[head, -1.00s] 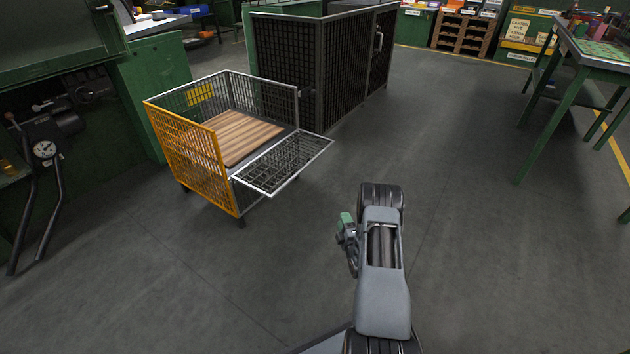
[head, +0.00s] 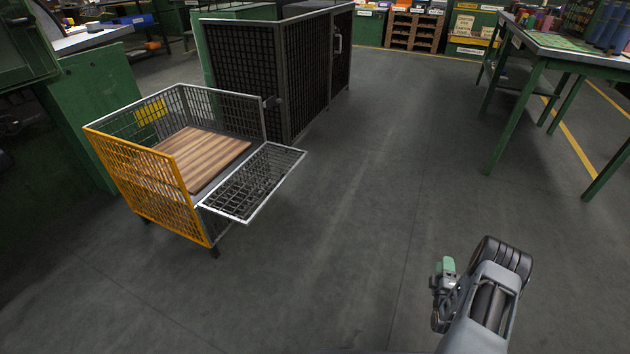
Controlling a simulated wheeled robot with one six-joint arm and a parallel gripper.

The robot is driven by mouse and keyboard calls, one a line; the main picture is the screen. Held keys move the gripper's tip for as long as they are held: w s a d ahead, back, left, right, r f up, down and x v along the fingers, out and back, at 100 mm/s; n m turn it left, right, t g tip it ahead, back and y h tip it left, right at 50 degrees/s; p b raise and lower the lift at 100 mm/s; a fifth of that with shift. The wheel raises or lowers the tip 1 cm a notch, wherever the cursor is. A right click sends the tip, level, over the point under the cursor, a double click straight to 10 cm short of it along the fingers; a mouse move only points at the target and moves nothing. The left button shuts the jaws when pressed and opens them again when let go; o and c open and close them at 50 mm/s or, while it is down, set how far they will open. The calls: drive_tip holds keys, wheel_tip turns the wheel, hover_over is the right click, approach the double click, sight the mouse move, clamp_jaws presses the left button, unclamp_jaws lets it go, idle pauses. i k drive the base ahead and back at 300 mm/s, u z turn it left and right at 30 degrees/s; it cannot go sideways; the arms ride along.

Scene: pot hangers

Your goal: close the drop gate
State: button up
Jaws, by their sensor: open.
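The drop gate (head: 254,183) is a grey mesh panel with a pale metal frame. The cart has an orange mesh side facing front left and grey mesh at the back. My gripper (head: 443,285) is at the lower right of the head view, over open floor. It is well to the right of the gate and nearer to me, touching nothing. It looks small and partly hidden by my arm, and its jaws are open with nothing seen in them.
A wooden board (head: 190,158) lies inside the cart. A dark mesh cage (head: 290,75) stands just behind the cart. A green-legged workbench (head: 560,55) stands at the right. The floor (head: 370,200) between the gate and the bench is clear.

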sight(270, 191)
drive_tip(key=z, duration=0.1)
drive_tip(key=i, duration=0.95)
drive_tip(key=u, duration=1.9)
drive_tip(key=i, duration=0.25)
drive_tip(key=u, duration=0.15)
